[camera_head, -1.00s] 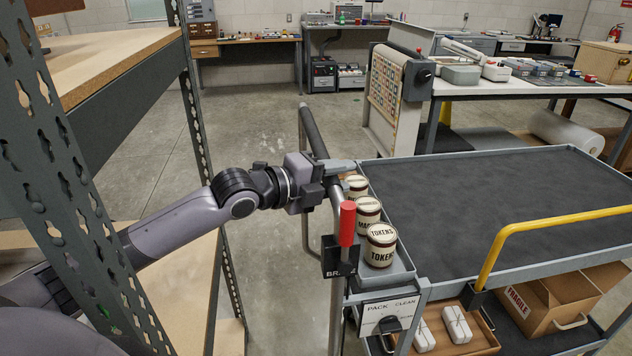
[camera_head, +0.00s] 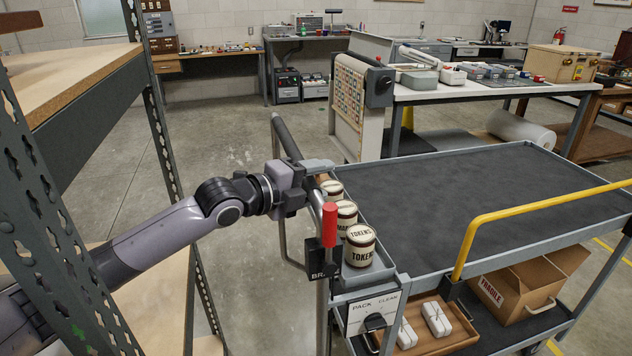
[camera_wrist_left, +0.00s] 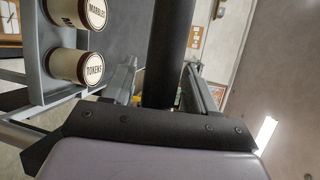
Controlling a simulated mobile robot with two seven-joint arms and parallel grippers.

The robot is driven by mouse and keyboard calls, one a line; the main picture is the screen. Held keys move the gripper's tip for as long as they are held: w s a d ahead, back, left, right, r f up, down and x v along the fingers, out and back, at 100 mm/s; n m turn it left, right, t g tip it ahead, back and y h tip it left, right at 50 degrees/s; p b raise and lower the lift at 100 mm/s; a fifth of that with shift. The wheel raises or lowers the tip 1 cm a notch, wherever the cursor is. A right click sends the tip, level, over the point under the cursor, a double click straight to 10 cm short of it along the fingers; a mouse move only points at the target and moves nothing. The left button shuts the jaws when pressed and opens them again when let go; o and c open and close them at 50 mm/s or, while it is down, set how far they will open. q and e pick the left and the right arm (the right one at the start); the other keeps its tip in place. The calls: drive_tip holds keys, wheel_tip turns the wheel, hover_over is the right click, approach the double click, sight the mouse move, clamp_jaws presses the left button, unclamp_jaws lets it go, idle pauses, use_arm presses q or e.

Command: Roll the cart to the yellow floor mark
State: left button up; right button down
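The grey cart (camera_head: 470,195) with a dark top stands right of centre in the head view. Its dark push handle (camera_head: 285,138) is on the near left end. My left gripper (camera_head: 308,178) is closed around this handle. In the left wrist view the handle bar (camera_wrist_left: 168,50) runs between the two fingers. A red-topped brake lever (camera_head: 329,226) stands upright beside the gripper. The cart hides the rest. My right gripper is not in view.
Token tins (camera_head: 360,246) stand in the cart's end tray. The lower shelf holds an open carton (camera_head: 520,285) and a tray with white packages (camera_head: 436,318). A metal shelf rack (camera_head: 60,215) stands close on the left. A white worktable (camera_head: 480,90) stands behind the cart.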

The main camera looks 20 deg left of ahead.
use_arm(q)
drive_tip(key=shift+s+a, duration=0.3)
drive_tip(key=shift+s, duration=0.1)
drive_tip(key=b+v, duration=0.1)
drive_tip(key=v, duration=0.5)
drive_tip(key=shift+s, duration=0.1)
